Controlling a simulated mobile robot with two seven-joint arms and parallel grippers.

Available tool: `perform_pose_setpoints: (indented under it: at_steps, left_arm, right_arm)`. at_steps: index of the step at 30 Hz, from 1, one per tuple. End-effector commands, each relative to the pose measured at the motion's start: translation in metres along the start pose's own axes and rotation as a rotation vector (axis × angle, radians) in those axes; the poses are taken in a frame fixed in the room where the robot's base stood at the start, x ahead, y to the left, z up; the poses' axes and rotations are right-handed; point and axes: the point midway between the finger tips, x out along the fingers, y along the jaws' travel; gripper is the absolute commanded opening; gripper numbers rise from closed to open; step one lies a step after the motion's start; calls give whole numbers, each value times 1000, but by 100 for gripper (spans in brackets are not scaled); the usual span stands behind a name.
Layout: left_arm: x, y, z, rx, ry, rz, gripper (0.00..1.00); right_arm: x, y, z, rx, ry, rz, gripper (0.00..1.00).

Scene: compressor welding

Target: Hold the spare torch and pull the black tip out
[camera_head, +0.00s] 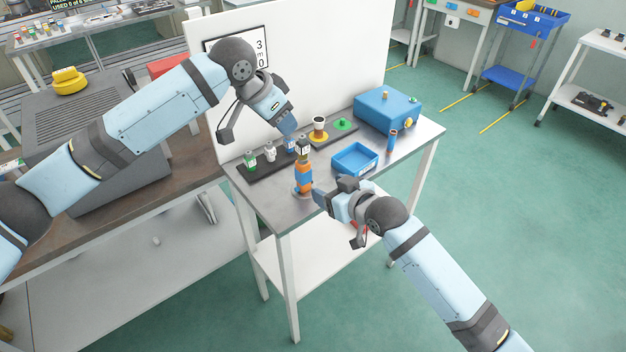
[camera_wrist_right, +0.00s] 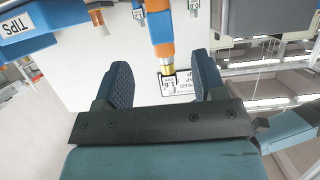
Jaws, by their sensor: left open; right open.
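The spare torch (camera_head: 303,180), orange with a blue band, stands upright near the front of the small grey table; it also shows in the right wrist view (camera_wrist_right: 160,32). Its top end looks dark with a pale label in the head view; the tip itself is too small to make out clearly. In the right wrist view the torch has a brass end, seen between the spread fingers. My right gripper (camera_head: 318,197) is open beside the torch, to its right; its fingers also show in the wrist view (camera_wrist_right: 160,66). My left gripper (camera_head: 287,124) is open and empty above and behind the torch.
A dark rack (camera_head: 262,170) with several small labelled parts runs along the white panel (camera_head: 340,60). A blue tray (camera_head: 351,170), labelled TIPS in the wrist view (camera_wrist_right: 15,25), lies right of the torch. A blue case (camera_head: 388,108) stands at the back right.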

Motion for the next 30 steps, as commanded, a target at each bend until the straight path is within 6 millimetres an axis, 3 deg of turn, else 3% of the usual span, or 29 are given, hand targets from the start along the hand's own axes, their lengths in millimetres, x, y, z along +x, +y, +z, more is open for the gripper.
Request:
perform_pose_setpoints:
  at_steps: [9, 15, 21, 30]
  left_arm:
    - [0, 0, 0, 0, 0, 0, 43]
    - [0, 0, 0, 0, 0, 0, 43]
    - [0, 0, 0, 0, 0, 0, 43]
    - [0, 0, 0, 0, 0, 0, 43]
  right_arm:
    - [64, 0, -1, 0, 0, 0, 64]
    - [95, 0, 0, 0, 0, 0, 64]
    - [110, 0, 0, -1, 0, 0, 64]
    - [112, 0, 0, -1, 0, 0, 64]
